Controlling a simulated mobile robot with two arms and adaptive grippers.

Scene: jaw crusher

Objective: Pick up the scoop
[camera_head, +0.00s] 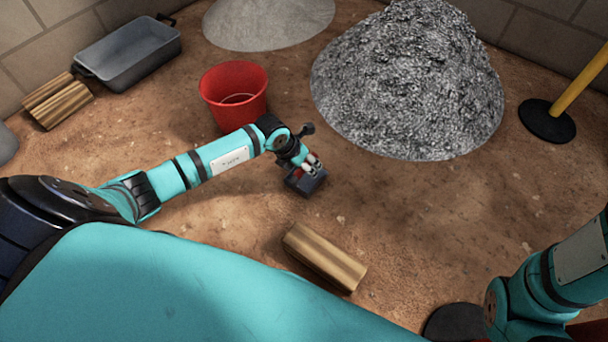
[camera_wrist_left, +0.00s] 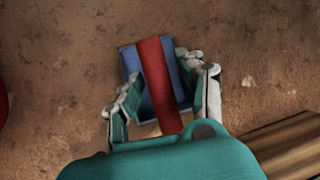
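The scoop (camera_head: 312,186) is small, with a dark blue-grey pan, and rests on the dirt floor near the middle of the head view. In the left wrist view its blue pan (camera_wrist_left: 130,62) and long red handle (camera_wrist_left: 157,75) show clearly. My left gripper (camera_head: 311,166) is right over the scoop. In the left wrist view the left gripper's (camera_wrist_left: 159,73) fingers are apart, one on each side of the red handle, with gaps between them and the handle. The lower end of the handle is hidden by the gripper body. My right gripper is out of view; only part of my right arm shows.
A red bucket (camera_head: 234,92) stands behind my left forearm. A large gravel pile (camera_head: 410,85) lies behind the scoop to the right. A wooden block (camera_head: 324,257) lies in front. A grey tub (camera_head: 130,55) and wood (camera_head: 57,101) are far left. Dirt right of the scoop is clear.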

